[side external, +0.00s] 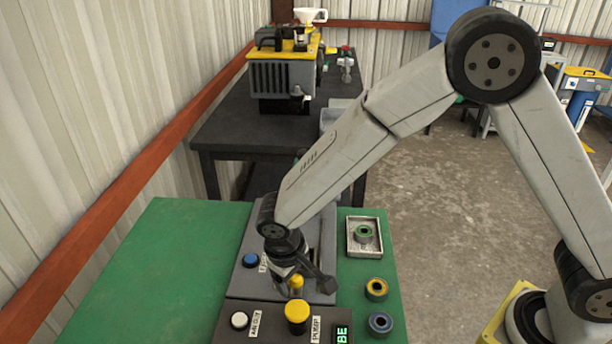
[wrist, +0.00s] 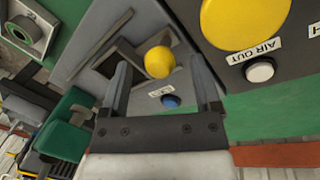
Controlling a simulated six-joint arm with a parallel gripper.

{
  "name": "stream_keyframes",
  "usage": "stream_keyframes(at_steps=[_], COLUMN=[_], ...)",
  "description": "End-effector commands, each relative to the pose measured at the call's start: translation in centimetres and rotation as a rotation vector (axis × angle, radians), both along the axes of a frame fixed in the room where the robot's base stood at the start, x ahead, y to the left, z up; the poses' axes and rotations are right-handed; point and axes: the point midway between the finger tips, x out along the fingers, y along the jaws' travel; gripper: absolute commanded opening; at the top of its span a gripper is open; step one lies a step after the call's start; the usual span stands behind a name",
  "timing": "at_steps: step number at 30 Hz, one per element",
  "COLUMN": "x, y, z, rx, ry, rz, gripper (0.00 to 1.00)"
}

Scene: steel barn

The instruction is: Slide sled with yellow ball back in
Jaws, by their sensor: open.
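A small yellow ball (side external: 297,281) stands at the front of the grey machine, on what looks like its sled. In the wrist view, the yellow ball (wrist: 160,62) shows between my gripper's two fingers, with a gap on both sides. My gripper (side external: 308,281) is open and low over the machine, right by the ball; whether a finger touches it I cannot tell. The grey housing (wrist: 100,75) has a dark rectangular opening beside the ball. My arm hides part of the housing in the side view, and the sled's outline is unclear.
A larger yellow knob (side external: 297,312) and a white button (side external: 239,320) sit on the dark front panel. A blue button (side external: 250,260) is left of my gripper. A metal tray (side external: 378,237) and two round parts (side external: 377,289) lie right. The green tabletop (side external: 150,270) is clear at left.

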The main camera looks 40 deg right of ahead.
Motion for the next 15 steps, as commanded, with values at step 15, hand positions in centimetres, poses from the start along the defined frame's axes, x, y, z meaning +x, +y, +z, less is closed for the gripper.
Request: stream_keyframes(at_steps=[15], x=[0.02], y=[-0.19], z=[-0.96], rx=[0.001], ry=[0.0], rz=[-0.001], gripper=[0.62])
